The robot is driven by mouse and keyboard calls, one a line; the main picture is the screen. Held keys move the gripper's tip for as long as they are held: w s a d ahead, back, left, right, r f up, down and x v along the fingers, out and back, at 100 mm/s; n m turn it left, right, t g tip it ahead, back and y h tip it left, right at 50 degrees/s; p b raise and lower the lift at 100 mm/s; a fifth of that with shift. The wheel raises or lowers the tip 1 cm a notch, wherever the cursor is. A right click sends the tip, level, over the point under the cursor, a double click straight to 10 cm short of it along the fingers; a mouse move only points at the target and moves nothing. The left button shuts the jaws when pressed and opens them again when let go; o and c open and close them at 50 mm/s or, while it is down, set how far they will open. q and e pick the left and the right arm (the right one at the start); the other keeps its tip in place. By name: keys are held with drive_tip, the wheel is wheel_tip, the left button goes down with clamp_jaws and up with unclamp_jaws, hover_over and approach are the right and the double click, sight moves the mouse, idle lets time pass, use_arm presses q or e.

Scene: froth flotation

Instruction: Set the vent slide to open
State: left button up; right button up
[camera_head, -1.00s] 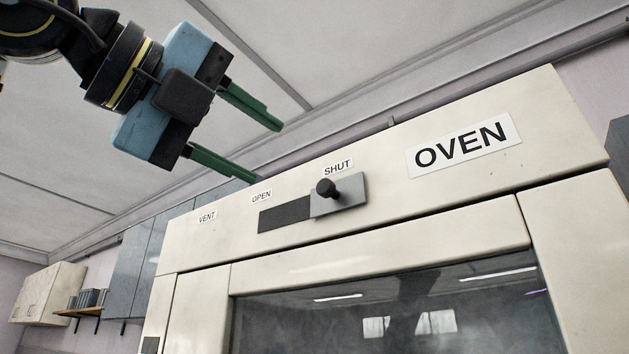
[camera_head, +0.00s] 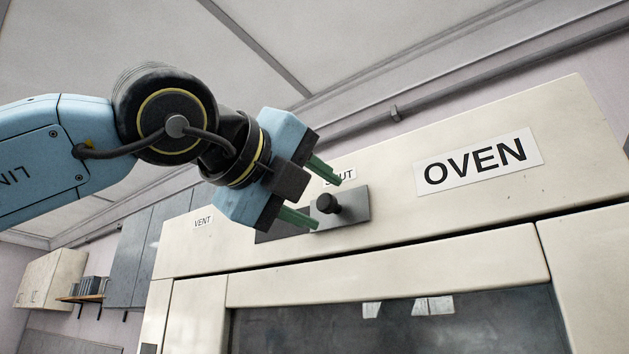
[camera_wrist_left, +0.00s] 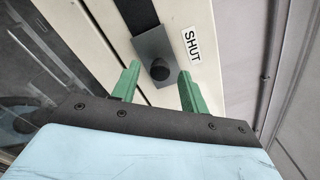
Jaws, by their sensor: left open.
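The vent slide (camera_head: 353,208) is a grey plate with a black knob (camera_head: 328,203) on the oven's (camera_head: 560,150) upper front panel. It sits at the right end of its dark slot (camera_head: 275,234), by the SHUT label (camera_head: 345,175). The OPEN label is hidden behind my gripper. My left gripper (camera_head: 328,196) is open, its green fingers pointing at the knob. In the left wrist view the slide plate (camera_wrist_left: 150,46) and knob (camera_wrist_left: 160,70) show between the two fingertips (camera_wrist_left: 158,76). I cannot tell whether the fingers touch anything. My right gripper is not in view.
The oven door's dark window (camera_head: 390,325) lies below the panel. A VENT label (camera_head: 202,222) is at the panel's left, and the OVEN sign (camera_head: 477,161) at its right. Grey cabinets (camera_head: 135,255) stand behind, left.

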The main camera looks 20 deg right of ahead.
use_arm(q)
drive_tip(key=shift+w+d, duration=0.1)
drive_tip(key=shift+d, duration=0.1)
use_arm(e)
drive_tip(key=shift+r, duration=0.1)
use_arm(q)
clamp_jaws()
drive_tip(key=shift+w+a, duration=0.1)
